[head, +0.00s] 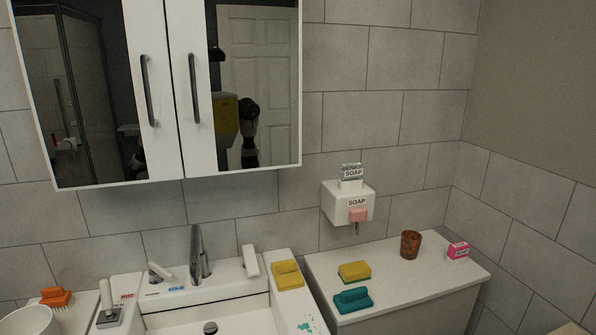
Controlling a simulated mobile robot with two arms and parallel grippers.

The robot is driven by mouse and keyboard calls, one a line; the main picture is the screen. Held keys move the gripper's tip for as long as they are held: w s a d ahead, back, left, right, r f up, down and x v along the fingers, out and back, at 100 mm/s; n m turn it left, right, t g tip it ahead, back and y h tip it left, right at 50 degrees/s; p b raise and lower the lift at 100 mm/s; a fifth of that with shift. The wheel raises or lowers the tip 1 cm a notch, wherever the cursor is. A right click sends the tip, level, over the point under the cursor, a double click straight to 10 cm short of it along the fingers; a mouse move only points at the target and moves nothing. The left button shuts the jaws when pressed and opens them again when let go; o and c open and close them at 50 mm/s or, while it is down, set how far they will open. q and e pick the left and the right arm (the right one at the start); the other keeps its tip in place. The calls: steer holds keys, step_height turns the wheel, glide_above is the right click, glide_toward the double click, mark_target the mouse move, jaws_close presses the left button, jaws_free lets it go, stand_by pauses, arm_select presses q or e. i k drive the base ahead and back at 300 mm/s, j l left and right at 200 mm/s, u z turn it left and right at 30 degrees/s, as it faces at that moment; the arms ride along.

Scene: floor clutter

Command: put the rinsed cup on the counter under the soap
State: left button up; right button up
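A brown, mottled cup (410,246) stands upright on the white counter (425,278) at the right, near the wall. A white soap dispenser (336,204) labelled SOAP, with a pink push part, hangs on the tiled wall above the counter's left part. A small clear piece, also marked SOAP, sits on top of it. The cup stands to the right of the dispenser, not directly below it. I cannot tell whether the cup is wet. Neither of my grippers shows directly in the head view.
A white vessel (30,321) and orange brush (56,297) are far left.

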mark_target(434, 274)
steer(key=z, duration=1)
steer(key=i+l+z, duration=0.1)
steer(key=i+z, duration=0.25)
steer(key=i, duration=0.25)
steer(key=i+z, duration=0.35)
steer(key=i, duration=0.2)
